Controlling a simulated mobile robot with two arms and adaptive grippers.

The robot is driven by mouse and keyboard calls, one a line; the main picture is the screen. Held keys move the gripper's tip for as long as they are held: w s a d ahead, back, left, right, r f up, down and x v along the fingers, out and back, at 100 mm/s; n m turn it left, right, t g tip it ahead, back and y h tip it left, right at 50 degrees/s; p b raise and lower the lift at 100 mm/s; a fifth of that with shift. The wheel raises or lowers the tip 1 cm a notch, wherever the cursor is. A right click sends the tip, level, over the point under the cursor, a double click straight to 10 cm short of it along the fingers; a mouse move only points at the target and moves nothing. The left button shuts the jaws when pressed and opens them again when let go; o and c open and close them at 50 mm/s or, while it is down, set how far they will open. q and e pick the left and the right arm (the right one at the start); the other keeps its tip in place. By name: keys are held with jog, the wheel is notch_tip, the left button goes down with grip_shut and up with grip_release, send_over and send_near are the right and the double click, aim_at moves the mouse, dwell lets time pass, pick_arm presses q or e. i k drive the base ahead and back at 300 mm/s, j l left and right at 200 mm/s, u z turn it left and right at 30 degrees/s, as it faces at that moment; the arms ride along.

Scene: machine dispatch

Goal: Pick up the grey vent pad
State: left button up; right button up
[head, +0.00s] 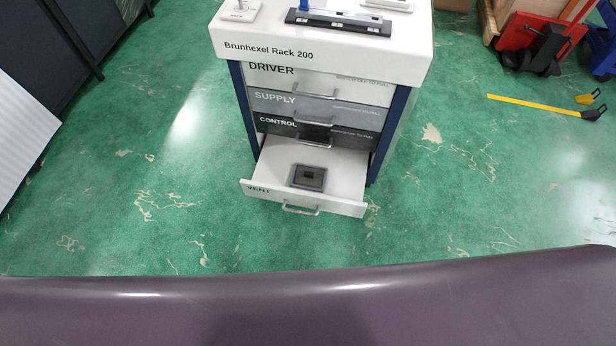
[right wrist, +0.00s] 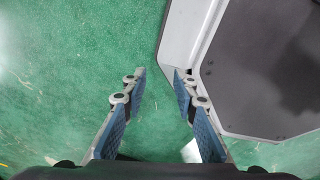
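The grey vent pad (head: 308,177) is a dark grey square piece with a darker centre. It lies in the open bottom drawer (head: 345,188), labelled VENT, of the Brunhexel Rack 200 (head: 320,48) in the head view. Neither gripper shows in the head view. In the right wrist view my right gripper (right wrist: 160,75) is open, its two blue-padded fingers apart with nothing between them, over the green floor. The vent pad is not in the right wrist view. My left gripper is not in view.
The DRIVER (head: 290,78), SUPPLY (head: 300,103) and CONTROL (head: 290,126) drawers above are shut. A black tray (head: 338,22) lies on the rack top. Green floor around the rack is clear.

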aim_at(311, 178)
jog(key=i+j+u, duration=0.15)
jog(key=u, duration=0.25)
jog(key=i+j+u, duration=0.15)
jog(key=j+u, duration=0.25)
jog(key=i+j+u, duration=0.1)
jog(key=u, duration=0.3)
jog(key=i+j+u, duration=0.1)
jog(key=i, duration=0.25)
jog(key=i+j+u, duration=0.15)
jog(key=i, duration=0.25)
jog(key=i+z, duration=0.2)
jog(key=z, duration=0.25)
jog(key=i+z, duration=0.2)
jog(key=z, duration=0.25)
jog(key=i+j+z, duration=0.15)
jog(key=z, duration=0.3)
